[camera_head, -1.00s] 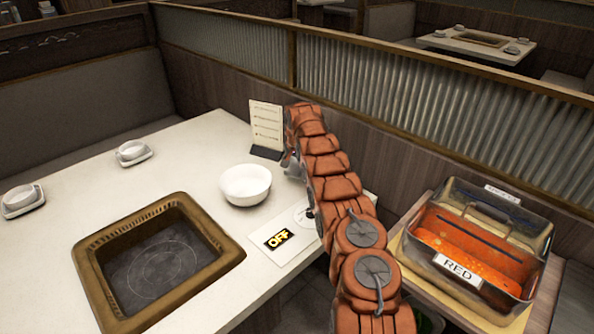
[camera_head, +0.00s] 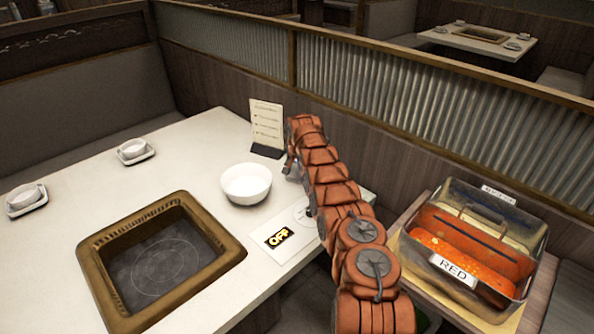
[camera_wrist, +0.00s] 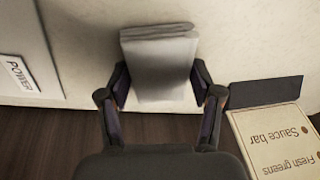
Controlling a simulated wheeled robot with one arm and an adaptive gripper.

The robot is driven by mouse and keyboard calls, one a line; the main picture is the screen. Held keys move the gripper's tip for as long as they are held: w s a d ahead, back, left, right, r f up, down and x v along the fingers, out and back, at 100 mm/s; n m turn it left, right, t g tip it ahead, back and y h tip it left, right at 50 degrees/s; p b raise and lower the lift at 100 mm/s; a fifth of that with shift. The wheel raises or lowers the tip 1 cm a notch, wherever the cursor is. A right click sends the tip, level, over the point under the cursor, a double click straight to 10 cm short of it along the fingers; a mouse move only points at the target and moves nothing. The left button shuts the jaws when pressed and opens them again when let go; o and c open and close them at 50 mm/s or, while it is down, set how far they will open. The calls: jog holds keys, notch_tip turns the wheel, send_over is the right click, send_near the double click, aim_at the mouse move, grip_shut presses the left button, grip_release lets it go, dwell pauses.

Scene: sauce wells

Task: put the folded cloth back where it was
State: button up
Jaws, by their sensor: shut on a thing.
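The folded cloth (camera_wrist: 160,70) is a grey, layered rectangle between the two fingers of my gripper (camera_wrist: 160,88) in the wrist view. My gripper is shut on it, with a fingertip at each side. The cloth is over the pale table top near its edge; I cannot tell whether it touches the table. In the head view my arm hides most of the gripper and cloth, just right of the white bowl (camera_head: 246,183).
The menu stand (camera_head: 266,128) is close behind the gripper; its card (camera_wrist: 275,140) shows at right in the wrist view. A sauce container labelled RED (camera_head: 455,270) stands on the right. A hotpot well (camera_head: 160,262) is at left.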

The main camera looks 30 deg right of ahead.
jog(key=shift+f, duration=0.1)
jog(key=o, duration=1.1)
